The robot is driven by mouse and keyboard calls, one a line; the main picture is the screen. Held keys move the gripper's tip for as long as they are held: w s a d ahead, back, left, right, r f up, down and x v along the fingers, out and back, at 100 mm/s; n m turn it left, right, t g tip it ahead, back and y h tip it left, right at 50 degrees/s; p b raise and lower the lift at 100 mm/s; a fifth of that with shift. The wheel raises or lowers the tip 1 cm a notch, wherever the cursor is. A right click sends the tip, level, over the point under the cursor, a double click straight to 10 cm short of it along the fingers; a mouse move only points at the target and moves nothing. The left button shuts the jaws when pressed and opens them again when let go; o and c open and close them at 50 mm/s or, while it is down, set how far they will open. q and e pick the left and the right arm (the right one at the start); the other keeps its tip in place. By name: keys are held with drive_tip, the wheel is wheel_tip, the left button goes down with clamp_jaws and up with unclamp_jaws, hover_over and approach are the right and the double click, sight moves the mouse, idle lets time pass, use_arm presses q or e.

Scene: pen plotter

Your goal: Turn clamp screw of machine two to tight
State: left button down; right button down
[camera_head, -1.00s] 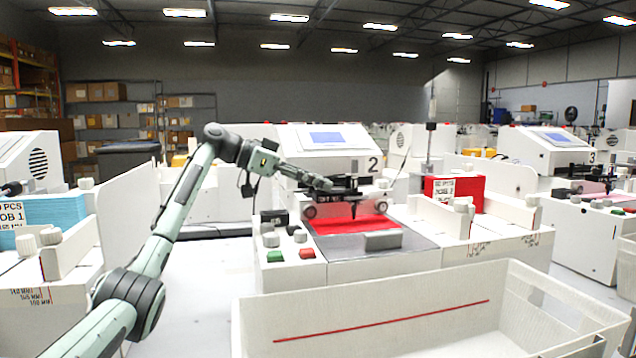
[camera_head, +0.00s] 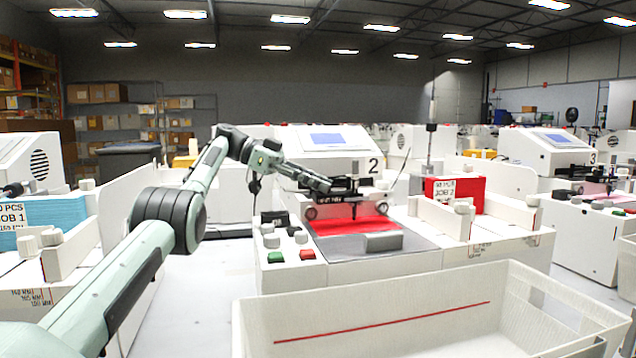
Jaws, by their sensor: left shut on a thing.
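Machine two (camera_head: 330,165) is a white plotter with a blue screen and a black "2" on its front. Its dark pen carriage (camera_head: 352,196) sits above a red sheet (camera_head: 345,226) on the grey bed. My left gripper (camera_head: 324,185) reaches in from the left, with its fingertips at the carriage's upper left part. It is shut on a small part there that I take to be the clamp screw; the fingers hide it, so its turn position cannot be told. My right gripper is not in view.
A control block with a green button (camera_head: 275,257) and a red button (camera_head: 307,254) stands left of the bed. A white bin (camera_head: 420,310) fills the front. A red stack (camera_head: 455,192) stands to the right, and machine three (camera_head: 550,150) is beyond.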

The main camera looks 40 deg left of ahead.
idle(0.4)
use_arm(q)
drive_tip(key=c, duration=1.3)
unclamp_jaws()
